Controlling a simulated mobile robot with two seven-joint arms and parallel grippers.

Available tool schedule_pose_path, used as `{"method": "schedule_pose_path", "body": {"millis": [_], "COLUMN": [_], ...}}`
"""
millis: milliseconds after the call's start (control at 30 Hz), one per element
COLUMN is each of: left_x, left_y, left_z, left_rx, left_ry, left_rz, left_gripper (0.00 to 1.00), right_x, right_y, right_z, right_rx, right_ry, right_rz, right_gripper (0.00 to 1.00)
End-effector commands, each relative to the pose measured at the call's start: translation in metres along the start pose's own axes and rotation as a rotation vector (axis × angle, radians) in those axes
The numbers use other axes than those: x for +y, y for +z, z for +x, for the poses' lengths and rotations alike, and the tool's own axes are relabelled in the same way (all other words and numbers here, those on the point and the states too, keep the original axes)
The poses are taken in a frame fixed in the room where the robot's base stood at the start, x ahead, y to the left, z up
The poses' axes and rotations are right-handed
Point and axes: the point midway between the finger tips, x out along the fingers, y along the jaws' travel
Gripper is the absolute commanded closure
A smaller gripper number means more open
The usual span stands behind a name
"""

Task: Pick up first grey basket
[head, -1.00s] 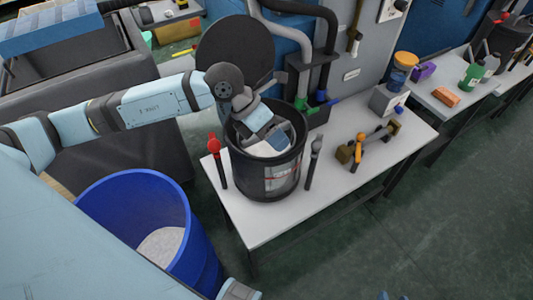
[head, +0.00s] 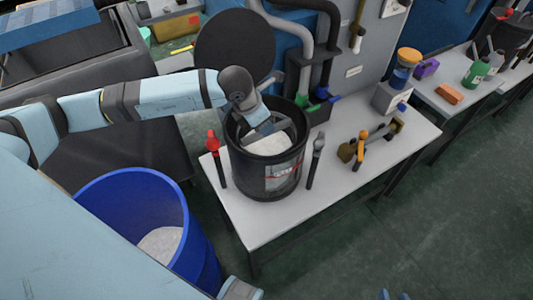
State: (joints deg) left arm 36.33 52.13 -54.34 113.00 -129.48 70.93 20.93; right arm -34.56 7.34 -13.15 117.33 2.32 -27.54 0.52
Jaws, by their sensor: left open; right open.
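The grey basket (head: 268,184) is a dark round bin with a red-marked label. It stands upright on the white table and holds pale material (head: 270,145). My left gripper (head: 265,130) reaches over its rim from the back left, with its fingers pointing down into the mouth. It is open; the fingertips are partly hard to make out, and I cannot tell if they touch the basket. My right gripper (head: 394,296) barely shows at the bottom edge, far from the basket, and is open.
A red-topped tool (head: 213,143) and a grey-topped tool (head: 318,146) stand beside the basket on the table (head: 240,222). Brown and orange tools (head: 360,148) lie to the right. A blue barrel (head: 130,195) stands on the left. The floor at right is clear.

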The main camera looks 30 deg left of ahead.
Motion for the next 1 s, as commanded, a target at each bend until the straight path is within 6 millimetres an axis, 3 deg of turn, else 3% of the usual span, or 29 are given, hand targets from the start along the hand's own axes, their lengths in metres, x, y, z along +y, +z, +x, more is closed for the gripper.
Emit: {"method": "schedule_pose_path", "body": {"millis": [233,533,733,1000], "left_x": [-0.001,0.0,0.0,0.0], "left_y": [-0.001,-0.001,-0.001,-0.001], "left_z": [0.037,0.043,0.043,0.042], "left_rx": [0.002,0.0,0.001,0.0], "left_ry": [-0.003,-0.002,-0.002,-0.002], "left_rz": [-0.001,0.0,0.0,0.0], "left_gripper": [0.54,0.54,0.98,1.0], "right_x": [-0.004,-0.007,-0.007,-0.004], "right_y": [-0.005,-0.005,-0.001,0.002], "right_z": [0.001,0.001,-0.001,-0.003], "right_rx": [0.008,0.009,0.003,-0.004], "right_ry": [-0.003,-0.005,-0.005,-0.004], "right_rz": [0.004,0.013,0.014,0.004], "right_gripper": [0.57,0.57,0.57,0.57]}}
